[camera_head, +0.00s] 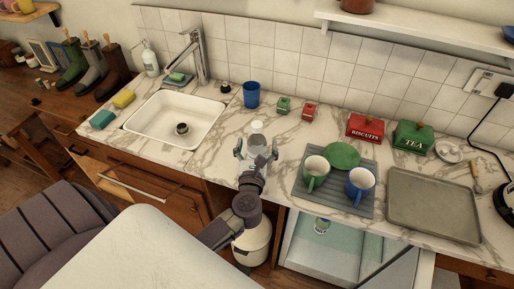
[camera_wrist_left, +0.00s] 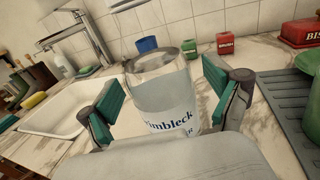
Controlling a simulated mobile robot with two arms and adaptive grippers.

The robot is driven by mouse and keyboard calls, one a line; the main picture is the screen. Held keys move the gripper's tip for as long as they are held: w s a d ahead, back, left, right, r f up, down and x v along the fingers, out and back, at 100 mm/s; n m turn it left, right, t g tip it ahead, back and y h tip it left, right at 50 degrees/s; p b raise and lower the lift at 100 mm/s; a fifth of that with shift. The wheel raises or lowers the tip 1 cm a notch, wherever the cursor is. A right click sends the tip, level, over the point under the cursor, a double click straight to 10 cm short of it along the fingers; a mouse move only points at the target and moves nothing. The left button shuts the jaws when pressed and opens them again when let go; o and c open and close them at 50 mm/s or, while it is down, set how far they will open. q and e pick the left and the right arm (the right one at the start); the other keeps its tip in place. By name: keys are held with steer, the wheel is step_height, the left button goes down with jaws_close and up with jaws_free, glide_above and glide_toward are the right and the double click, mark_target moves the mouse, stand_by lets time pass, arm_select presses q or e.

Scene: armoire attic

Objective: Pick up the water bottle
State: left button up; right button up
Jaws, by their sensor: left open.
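The water bottle (camera_head: 257,142) stands upright on the marble counter to the right of the sink. It is clear, with a white label with dark lettering that shows in the left wrist view (camera_wrist_left: 166,95). My left gripper (camera_head: 256,152) is open, with one finger on each side of the bottle. In the left wrist view, its green finger pads (camera_wrist_left: 163,92) flank the bottle, and a gap shows beside it on the left. The bottle's lower part is hidden by the gripper. My right gripper is not in view.
A white sink (camera_head: 177,119) with a faucet (camera_head: 197,55) lies to the left. A blue cup (camera_head: 251,94) and small green (camera_head: 283,105) and red (camera_head: 308,112) boxes stand behind the bottle. A drying mat (camera_head: 300,189) with two mugs and a grey tray (camera_head: 433,208) lie to the right.

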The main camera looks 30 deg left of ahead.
arm_select(q)
steer(key=shift+c, duration=0.2)
steer(key=c, duration=1.6)
jaws_close()
steer(key=shift+r, duration=0.15)
